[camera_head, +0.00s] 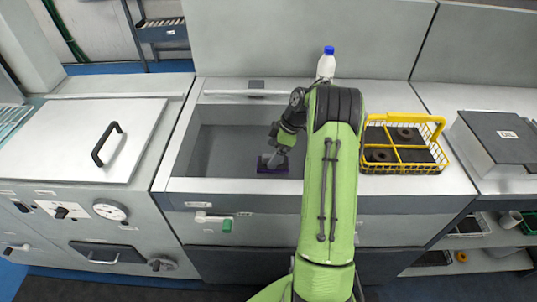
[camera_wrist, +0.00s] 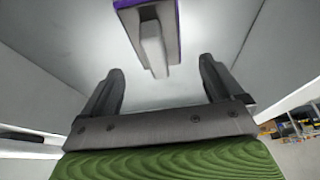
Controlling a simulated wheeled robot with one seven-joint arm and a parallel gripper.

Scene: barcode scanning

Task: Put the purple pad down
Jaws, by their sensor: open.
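The purple pad (camera_head: 273,170) lies in the sunken grey basin (camera_head: 226,142), near its front wall, with a grey handle part on top. My gripper (camera_head: 270,157) is just above the pad in the head view. In the wrist view my gripper (camera_wrist: 160,82) has its two fingers wide apart, with the handle beyond the fingertips and nothing between them.
A yellow wire basket (camera_head: 444,151) with dark compartments stands on the counter right of my arm. A white bottle with a blue cap (camera_head: 326,65) stands behind my arm. The basin walls surround my gripper closely; its left part is empty.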

